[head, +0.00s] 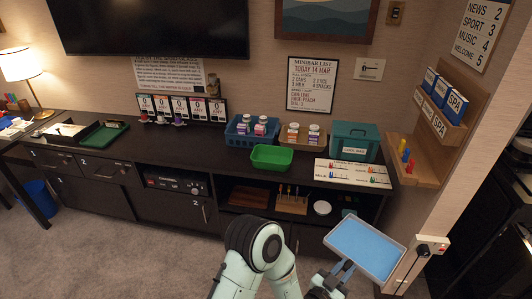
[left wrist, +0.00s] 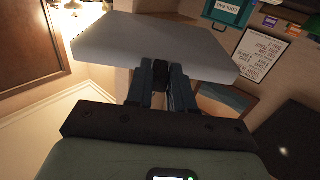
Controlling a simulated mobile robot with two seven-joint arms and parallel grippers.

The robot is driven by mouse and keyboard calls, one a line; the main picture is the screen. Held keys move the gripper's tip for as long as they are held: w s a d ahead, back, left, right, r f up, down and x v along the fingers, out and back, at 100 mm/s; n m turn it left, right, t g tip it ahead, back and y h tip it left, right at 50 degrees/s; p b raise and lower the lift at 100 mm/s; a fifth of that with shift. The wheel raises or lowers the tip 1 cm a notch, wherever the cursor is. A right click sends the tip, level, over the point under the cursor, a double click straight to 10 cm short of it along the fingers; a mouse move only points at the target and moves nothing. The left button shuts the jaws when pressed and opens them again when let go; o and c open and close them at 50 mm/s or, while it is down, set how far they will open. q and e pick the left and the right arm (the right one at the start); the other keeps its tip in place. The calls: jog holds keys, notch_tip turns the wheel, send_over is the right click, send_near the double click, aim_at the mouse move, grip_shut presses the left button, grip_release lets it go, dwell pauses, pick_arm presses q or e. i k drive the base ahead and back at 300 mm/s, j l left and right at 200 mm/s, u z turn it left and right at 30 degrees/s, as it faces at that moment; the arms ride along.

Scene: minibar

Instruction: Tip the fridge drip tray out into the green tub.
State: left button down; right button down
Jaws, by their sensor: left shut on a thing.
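The drip tray (head: 367,250) is a shallow rectangle with a pale rim and a flat light-blue inside, perhaps water. My left gripper (head: 340,273) is shut on its near-left edge and holds it in the air in front of the counter, at lower right. In the left wrist view the tray's grey underside (left wrist: 150,45) shows beyond the shut fingers (left wrist: 161,85). The bright green tub (head: 271,158) stands on the counter's front edge, apart from the tray, up and to the left; no contents are visible in it. My right gripper is not in view.
Behind the tub are a blue basket (head: 237,138) with small bottles and a wooden tray (head: 291,141) with more bottles. A teal box (head: 354,146) and a white board with coloured pegs (head: 350,172) are to the right. The counter (head: 190,150) left of the tub is clear.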

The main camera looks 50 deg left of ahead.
aim_at(263, 157)
jog(key=j, duration=0.9)
jog(key=i+j, duration=0.35)
